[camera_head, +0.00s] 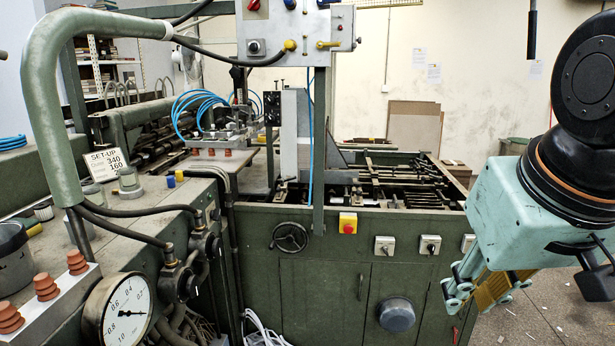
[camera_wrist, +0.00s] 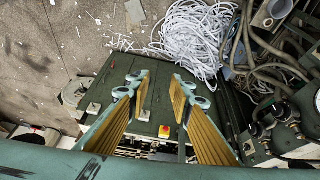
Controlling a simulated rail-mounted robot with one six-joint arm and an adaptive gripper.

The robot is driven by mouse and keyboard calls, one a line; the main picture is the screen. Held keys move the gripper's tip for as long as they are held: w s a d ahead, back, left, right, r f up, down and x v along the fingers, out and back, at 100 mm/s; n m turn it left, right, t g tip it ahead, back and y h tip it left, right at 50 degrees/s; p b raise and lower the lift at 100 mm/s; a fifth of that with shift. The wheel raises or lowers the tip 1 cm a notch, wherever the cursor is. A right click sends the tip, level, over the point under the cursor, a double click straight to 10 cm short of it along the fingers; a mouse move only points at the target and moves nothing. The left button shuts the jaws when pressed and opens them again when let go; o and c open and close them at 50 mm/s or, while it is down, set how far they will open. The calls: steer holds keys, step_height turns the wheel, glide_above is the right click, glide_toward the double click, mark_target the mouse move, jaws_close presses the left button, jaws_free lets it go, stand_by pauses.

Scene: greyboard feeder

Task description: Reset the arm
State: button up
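My gripper (camera_head: 478,289) hangs at the lower right of the head view, below my teal and black wrist. It points down and to the left, in front of the right end of the green feeder machine (camera_head: 325,290). In the wrist view my gripper (camera_wrist: 158,85) shows two fingers with yellow ribbed pads, set wide apart with nothing between them. The green cabinet of the machine (camera_wrist: 110,75) lies beyond the fingers.
A pressure gauge (camera_head: 122,312), a handwheel (camera_head: 289,237) and a red and yellow stop button (camera_head: 348,223) are on the machine. Pale tangled strips (camera_wrist: 195,40) lie on the floor by it. Floor (camera_head: 535,315) shows free at the lower right.

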steer(key=s+a+g, duration=0.1)
steer(key=s+a, duration=0.1)
steer(key=s, duration=0.9)
steer(key=shift+s+a+f+y, duration=0.15)
steer(key=shift+a+f+y, duration=0.05)
steer(key=shift+y, duration=0.1)
steer(key=shift+d, duration=0.1)
